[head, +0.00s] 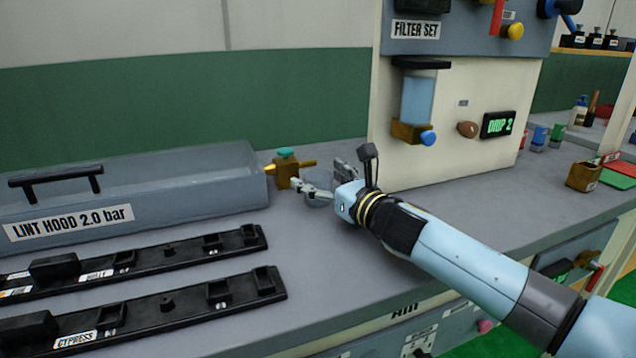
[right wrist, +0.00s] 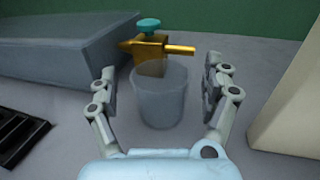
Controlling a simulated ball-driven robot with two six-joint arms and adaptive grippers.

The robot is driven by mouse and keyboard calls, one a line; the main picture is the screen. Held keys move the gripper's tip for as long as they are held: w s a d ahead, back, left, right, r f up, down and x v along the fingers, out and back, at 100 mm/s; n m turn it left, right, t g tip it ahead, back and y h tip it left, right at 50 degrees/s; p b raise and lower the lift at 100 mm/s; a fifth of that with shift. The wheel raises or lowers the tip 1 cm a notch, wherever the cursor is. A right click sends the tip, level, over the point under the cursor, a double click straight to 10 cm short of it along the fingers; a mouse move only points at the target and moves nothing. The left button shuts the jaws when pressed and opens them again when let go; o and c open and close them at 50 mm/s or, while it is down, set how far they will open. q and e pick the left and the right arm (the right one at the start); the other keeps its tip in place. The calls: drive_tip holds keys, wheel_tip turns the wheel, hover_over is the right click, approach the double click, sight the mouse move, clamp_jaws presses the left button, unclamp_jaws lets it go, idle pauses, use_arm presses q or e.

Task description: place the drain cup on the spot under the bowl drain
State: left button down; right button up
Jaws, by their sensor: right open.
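The drain cup (right wrist: 160,100) is a grey translucent cup standing upright on the bench, between the fingers of my right gripper (right wrist: 160,74) in the right wrist view. Gaps show on both sides, so the open fingers are around it but not closed on it. In the head view my right gripper (head: 326,182) partly covers the cup (head: 318,201). The filter bowl (head: 418,98) is pale blue in a brass holder on the cream panel, with a blue drain knob (head: 428,138) below it. I cannot make out the spot under it. My left gripper is not in view.
A brass valve with a teal knob (head: 285,169) sits just behind the cup, at the end of the grey lint hood (head: 130,190). Black clip rails (head: 160,303) lie at the front left. The bench right of the gripper, before the panel (head: 400,165), is clear.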

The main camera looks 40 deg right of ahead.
drive_tip(key=c, duration=1.4)
